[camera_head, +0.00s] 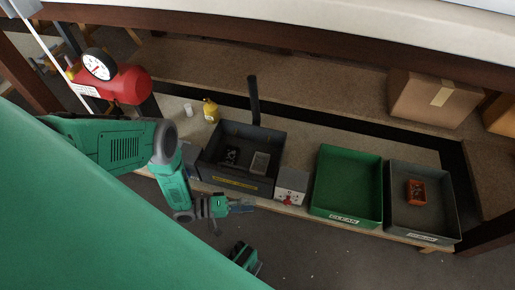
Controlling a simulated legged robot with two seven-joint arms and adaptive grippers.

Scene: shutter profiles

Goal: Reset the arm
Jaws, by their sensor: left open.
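My left arm comes in from the left, green and grey, bent downward in front of the bench. My left gripper (238,205) is open and empty, in front of the bench edge, below the dark grey box. It looks apart from the boxes, though its distance from the bench edge is hard to judge. A small green and black part (246,257) shows at the bottom of the view; I cannot tell if it belongs to my right arm. My right gripper is not clearly in view.
A red tank with gauge (126,85) is left.

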